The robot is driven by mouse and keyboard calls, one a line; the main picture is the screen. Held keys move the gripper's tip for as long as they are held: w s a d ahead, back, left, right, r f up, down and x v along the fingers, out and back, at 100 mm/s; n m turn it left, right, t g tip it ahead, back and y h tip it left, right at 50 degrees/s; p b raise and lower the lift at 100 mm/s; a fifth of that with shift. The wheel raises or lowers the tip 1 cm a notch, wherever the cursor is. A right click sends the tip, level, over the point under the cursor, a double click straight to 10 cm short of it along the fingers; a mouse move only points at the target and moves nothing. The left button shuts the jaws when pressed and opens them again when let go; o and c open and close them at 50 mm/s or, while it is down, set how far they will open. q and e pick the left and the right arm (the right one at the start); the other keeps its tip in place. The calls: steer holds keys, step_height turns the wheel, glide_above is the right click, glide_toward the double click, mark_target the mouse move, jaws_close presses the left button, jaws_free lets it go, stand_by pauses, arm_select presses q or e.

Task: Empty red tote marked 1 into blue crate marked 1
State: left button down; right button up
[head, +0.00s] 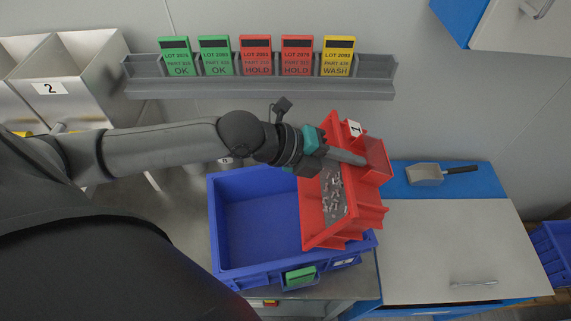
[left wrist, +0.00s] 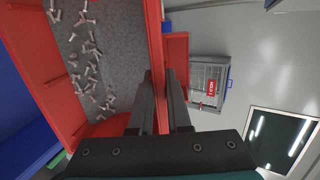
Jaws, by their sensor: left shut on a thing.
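The red tote (head: 313,220) with a white label marked 1 is held up over the right part of the blue crate (head: 240,262). It looks tilted, and small metal bolts (head: 332,192) lie on its grey floor; they also show in the left wrist view (left wrist: 88,60). My left gripper (head: 345,156) is shut on the tote's wall, with one finger on each side of it in the left wrist view (left wrist: 162,95). The crate's visible floor looks empty; its right part is hidden beneath the tote. The crate's front label is too small to read. My right gripper is out of view.
A grey rail (head: 260,88) on the wall holds green, red and yellow lot cards. Metal bins (head: 88,70), one marked 2, stand at the left. A scoop (head: 425,174) lies on the blue strip of the right-hand bench (head: 450,235), whose top is mostly clear.

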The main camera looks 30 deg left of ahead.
arm_select(q)
steer(key=shift+b, duration=0.35)
steer(key=shift+s+a+h+b, duration=0.15)
steer(key=shift+a+h+b, duration=0.15)
steer(key=shift+b, duration=0.05)
steer(key=shift+s+t+b, duration=0.1)
steer(key=shift+t+b, duration=0.2)
steer(key=shift+b, duration=0.25)
steer(key=shift+s+a+f+b, duration=0.1)
steer(key=shift+s+a+b, duration=0.05)
steer(key=shift+a+b, duration=0.2)
steer(key=shift+h, duration=0.3)
steer(key=shift+s+a+r+t+h+b, duration=0.3)
steer(key=shift+s+a+b, duration=0.35)
steer(key=shift+b, duration=0.5)
steer(key=shift+s+a+r+t+h+b, duration=0.15)
steer(key=shift+s+a+t+h+b, duration=0.25)
steer(key=shift+a+b, duration=0.6)
steer(key=shift+s+a+r+t+h+b, duration=0.25)
steer(key=shift+s+a+b, duration=0.35)
steer(key=shift+b, duration=0.75)
